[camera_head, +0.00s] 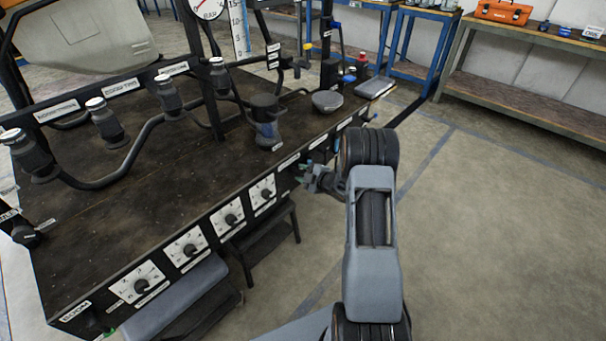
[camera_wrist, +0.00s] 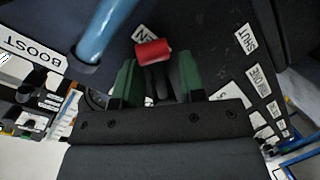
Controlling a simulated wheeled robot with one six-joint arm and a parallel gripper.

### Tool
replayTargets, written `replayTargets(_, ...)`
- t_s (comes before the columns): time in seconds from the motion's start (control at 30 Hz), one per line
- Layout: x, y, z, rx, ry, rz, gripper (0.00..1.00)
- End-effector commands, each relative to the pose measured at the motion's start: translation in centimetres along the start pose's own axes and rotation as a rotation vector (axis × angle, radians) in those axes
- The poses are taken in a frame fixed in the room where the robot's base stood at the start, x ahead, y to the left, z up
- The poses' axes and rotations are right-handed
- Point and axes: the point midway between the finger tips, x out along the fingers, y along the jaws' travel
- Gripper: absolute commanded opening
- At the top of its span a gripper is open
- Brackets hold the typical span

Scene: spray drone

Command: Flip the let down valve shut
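In the wrist view, a small valve lever with a red grip (camera_wrist: 153,52) and a dark stem shows just beyond my fingertips. The red grip lies beside a white label, partly covered, whose last letter looks like N. A SHUT label (camera_wrist: 245,38) lies to the right on the dark panel. My gripper (camera_wrist: 157,78) has green-padded fingers that stand apart, one on each side of the dark stem, with gaps visible. In the head view, my gripper (camera_head: 312,178) is at the front edge of the bench, toward its right end. The red lever is not visible there.
A blue handle (camera_wrist: 108,30) stands close to my left finger in the wrist view, beside a BOOST label (camera_wrist: 30,47). The bench (camera_head: 180,200) carries bottles, hoses and front dials. The floor to the right is clear, with a shelf (camera_head: 530,100) behind.

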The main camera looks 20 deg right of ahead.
Motion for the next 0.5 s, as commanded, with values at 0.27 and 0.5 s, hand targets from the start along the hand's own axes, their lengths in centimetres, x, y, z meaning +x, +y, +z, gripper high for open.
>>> replayTargets(0.27, 0.00, -0.01, 0.00, 0.000, 0.000, -0.001, 0.30)
replayTargets(0.5, -0.01, -0.02, 0.00, 0.000, 0.000, -0.001, 0.07)
